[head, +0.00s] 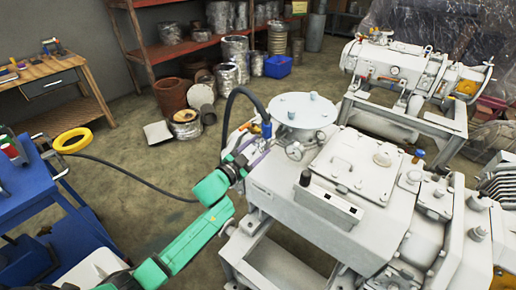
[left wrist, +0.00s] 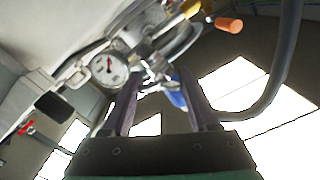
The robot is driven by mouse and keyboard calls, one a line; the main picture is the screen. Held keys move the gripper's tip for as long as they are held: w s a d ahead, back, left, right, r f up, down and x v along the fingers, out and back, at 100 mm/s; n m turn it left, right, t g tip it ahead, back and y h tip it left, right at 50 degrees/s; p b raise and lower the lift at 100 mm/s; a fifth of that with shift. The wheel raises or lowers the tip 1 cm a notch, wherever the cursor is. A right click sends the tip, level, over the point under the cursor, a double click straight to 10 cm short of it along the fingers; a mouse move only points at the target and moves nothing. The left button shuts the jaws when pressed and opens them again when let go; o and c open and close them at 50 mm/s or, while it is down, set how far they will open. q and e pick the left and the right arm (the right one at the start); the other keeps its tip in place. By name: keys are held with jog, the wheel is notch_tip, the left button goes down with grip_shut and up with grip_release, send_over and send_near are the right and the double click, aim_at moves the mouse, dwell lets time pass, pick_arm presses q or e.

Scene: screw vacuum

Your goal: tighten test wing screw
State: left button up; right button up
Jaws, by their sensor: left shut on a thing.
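My left gripper (head: 258,150) is at the side of the white vacuum machine (head: 270,185), below its round top plate. In the left wrist view its two dark fingers (left wrist: 160,82) stand on either side of a small metal part (left wrist: 154,77), which looks like the wing screw, and are shut on it. The screw's wings are too blurred to tell their angle. In the head view the screw is hidden by the gripper. A blue fitting (head: 266,130) on a dark hose (head: 235,97) is close by. My right gripper is in neither view.
A round pressure gauge (head: 295,151) sits right of the gripper; it also shows in the left wrist view (left wrist: 109,68). The dark hose arches close above the gripper.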

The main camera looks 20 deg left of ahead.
pick_arm(q)
jog(key=o, duration=1.4)
jog(key=shift+s, duration=0.15)
jog(key=b+v, duration=0.2)
jog(key=v, duration=1.2)
jog(key=shift+s, duration=0.2)
